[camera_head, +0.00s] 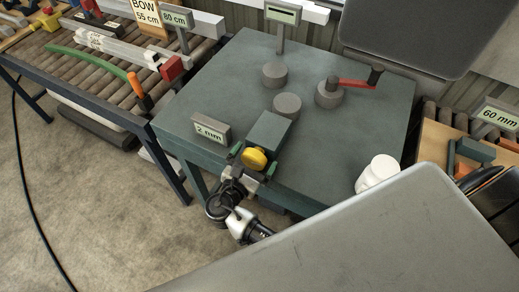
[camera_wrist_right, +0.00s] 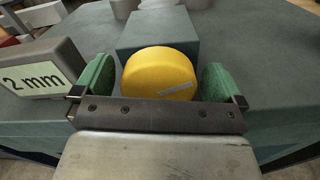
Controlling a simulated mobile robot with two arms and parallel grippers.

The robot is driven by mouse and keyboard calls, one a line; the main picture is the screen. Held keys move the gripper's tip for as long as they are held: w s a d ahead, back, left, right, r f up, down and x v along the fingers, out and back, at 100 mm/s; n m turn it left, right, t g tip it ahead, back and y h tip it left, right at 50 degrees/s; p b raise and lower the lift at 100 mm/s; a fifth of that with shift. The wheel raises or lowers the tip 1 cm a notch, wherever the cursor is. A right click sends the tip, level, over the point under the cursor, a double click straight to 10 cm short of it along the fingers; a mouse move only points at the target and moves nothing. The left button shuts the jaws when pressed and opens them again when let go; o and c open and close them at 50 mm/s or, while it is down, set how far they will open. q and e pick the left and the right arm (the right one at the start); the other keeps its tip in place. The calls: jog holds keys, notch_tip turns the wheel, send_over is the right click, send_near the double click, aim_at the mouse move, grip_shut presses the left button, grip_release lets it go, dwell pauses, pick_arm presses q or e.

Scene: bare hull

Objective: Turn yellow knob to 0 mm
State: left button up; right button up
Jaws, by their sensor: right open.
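The yellow knob (camera_head: 255,159) sits on the front face of a grey-green block (camera_head: 269,131) on the table. In the right wrist view the knob (camera_wrist_right: 160,74) is large, with a pale slanted line on its face. My right gripper (camera_head: 253,164) is open, its green fingers on either side of the knob. In the right wrist view the gripper (camera_wrist_right: 159,84) shows small gaps beside the knob; contact cannot be told. A small display (camera_head: 211,129) left of the block reads "2 mm", and it also shows in the right wrist view (camera_wrist_right: 38,74). My left gripper is not in view.
The green table (camera_head: 222,77) holds grey cylinders (camera_head: 287,105), a red-handled crank (camera_head: 350,83), and a white bottle (camera_head: 376,172) at right. A roller conveyor (camera_head: 98,72) with loose parts runs along the left. A large grey panel fills the lower right foreground.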

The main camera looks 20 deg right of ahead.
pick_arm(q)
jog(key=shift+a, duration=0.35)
pick_arm(e)
jog(key=shift+s+a+r, duration=0.1)
jog(key=shift+a, duration=0.1)
jog(key=c, duration=0.9)
jog(key=n+p, duration=0.1)
jog(key=p, duration=0.1)
jog(key=n+p, duration=0.2)
jog(key=p, duration=0.1)
jog(key=shift+r+n, duration=0.3)
jog(key=shift+r, duration=0.1)
jog(key=shift+f+n+p, duration=0.1)
jog(key=shift+n+p, duration=0.4)
jog(key=shift+p, duration=0.05)
jog(key=shift+w+f+n, duration=0.2)
jog(key=shift+n, duration=0.3)
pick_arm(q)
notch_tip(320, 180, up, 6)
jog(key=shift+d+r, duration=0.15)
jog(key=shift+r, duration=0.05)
pick_arm(e)
jog(key=shift+f, duration=0.1)
jog(key=o, duration=0.9)
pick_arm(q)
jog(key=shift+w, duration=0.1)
